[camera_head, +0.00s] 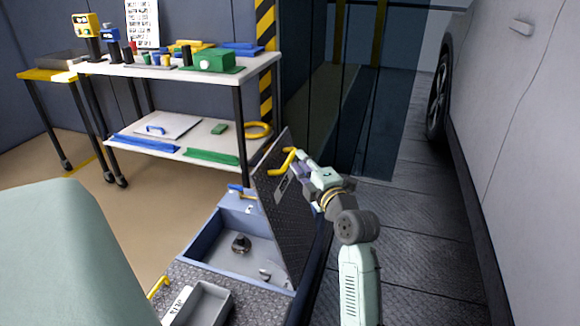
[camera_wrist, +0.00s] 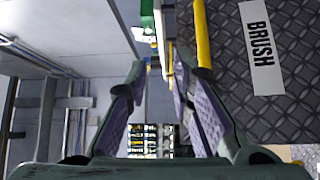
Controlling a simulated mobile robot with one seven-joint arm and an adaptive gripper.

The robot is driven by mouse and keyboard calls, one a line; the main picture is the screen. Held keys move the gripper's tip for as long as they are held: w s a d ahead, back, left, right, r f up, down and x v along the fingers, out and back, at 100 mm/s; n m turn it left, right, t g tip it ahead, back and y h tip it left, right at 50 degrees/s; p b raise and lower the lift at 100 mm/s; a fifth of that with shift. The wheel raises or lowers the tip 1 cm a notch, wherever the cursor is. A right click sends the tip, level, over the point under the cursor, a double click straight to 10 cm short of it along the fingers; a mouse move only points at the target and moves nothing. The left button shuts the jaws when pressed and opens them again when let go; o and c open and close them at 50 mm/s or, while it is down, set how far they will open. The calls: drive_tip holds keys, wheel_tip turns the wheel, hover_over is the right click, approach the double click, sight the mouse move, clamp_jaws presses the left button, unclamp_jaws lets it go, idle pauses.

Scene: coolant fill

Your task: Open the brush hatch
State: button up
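The brush hatch (camera_head: 287,215) is a dark tread-plate lid standing raised, close to upright, at the right side of an open blue-grey compartment (camera_head: 205,240). Its yellow handle (camera_head: 283,161) is near the lid's upper edge. In the wrist view the hatch plate (camera_wrist: 285,105) fills the right side, with a white "BRUSH" label (camera_wrist: 261,45) and the yellow handle (camera_wrist: 203,38). My gripper (camera_head: 301,168) is at the lid's upper part beside the handle. In the wrist view my gripper (camera_wrist: 162,75) has its fingers apart and nothing between them; the handle is by the right fingertip. I cannot tell whether they touch.
The compartment holds a dark round fitting (camera_head: 241,243) and a small metal part (camera_head: 265,274). A grey tray (camera_head: 210,303) sits in front. A workbench (camera_head: 180,68) with tools stands behind. A grey vehicle (camera_head: 530,130) flanks the right, with free floor (camera_head: 420,230) between.

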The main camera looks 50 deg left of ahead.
drive_tip(key=n, duration=0.1)
approach(290, 158)
drive_tip(key=shift+n+g+h, duration=0.3)
drive_tip(key=shift+h, duration=0.1)
drive_tip(key=p+x, duration=0.2)
drive_tip(key=x, duration=0.8)
drive_tip(key=shift+w+p, duration=0.1)
drive_tip(key=shift+p, duration=0.2)
drive_tip(key=shift+c, duration=0.5)
clamp_jaws()
